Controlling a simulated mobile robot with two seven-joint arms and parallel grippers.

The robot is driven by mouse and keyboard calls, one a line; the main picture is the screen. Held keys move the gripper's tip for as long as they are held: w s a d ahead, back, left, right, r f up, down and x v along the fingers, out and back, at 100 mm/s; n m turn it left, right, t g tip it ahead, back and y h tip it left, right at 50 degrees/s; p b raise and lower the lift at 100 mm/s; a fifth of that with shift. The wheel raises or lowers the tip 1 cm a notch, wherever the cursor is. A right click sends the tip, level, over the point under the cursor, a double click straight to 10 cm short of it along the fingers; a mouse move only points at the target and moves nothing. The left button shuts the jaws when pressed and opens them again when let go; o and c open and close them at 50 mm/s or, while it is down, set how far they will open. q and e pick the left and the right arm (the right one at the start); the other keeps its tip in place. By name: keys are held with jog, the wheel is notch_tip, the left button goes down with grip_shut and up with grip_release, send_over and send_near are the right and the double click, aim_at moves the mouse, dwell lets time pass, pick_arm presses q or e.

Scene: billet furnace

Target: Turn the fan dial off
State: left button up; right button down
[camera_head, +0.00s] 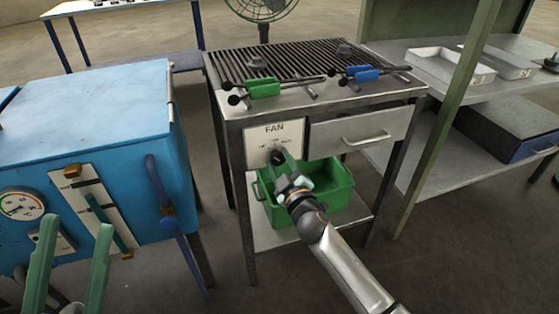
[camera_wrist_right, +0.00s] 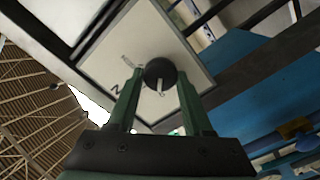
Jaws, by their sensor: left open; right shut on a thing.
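The fan dial (camera_head: 275,156) is a round black knob on a white plate (camera_head: 262,136) marked FAN, on the front of the grated metal table. In the right wrist view the black dial (camera_wrist_right: 160,71) shows a pale pointer mark at its lower edge, and it sits between the two green fingertips. My right gripper (camera_wrist_right: 160,78) is shut on the dial; it also shows in the head view (camera_head: 281,158), hiding part of the dial and its markings. My left gripper (camera_head: 77,225) is open and empty at lower left, in front of the blue furnace.
A blue furnace (camera_head: 85,115) with a gauge stands left. Green-handled (camera_head: 262,90) and blue-handled (camera_head: 367,75) tools lie on the grate (camera_head: 300,60). A green bin (camera_head: 330,185) is on the lower shelf, behind my right arm. A fan (camera_head: 262,8) stands behind.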

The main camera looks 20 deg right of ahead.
pick_arm(q)
jog(key=shift+w+f, duration=0.25)
pick_arm(e)
jog(key=shift+f, duration=0.1)
jog(key=shift+c, duration=1.5)
grip_release()
jog(key=shift+s, duration=0.2)
pick_arm(q)
jog(key=w+f+n+g+y+p, duration=0.1)
jog(key=w+f+n+y, duration=0.4)
jog(key=f+y, duration=0.1)
jog(key=shift+a+f+p, duration=0.35)
jog(key=shift+a+f, duration=0.1)
jog(key=shift+f, duration=0.35)
pick_arm(e)
jog(key=s, duration=1.2)
jog(key=shift+d, duration=0.25)
jog(key=shift+s, duration=0.1)
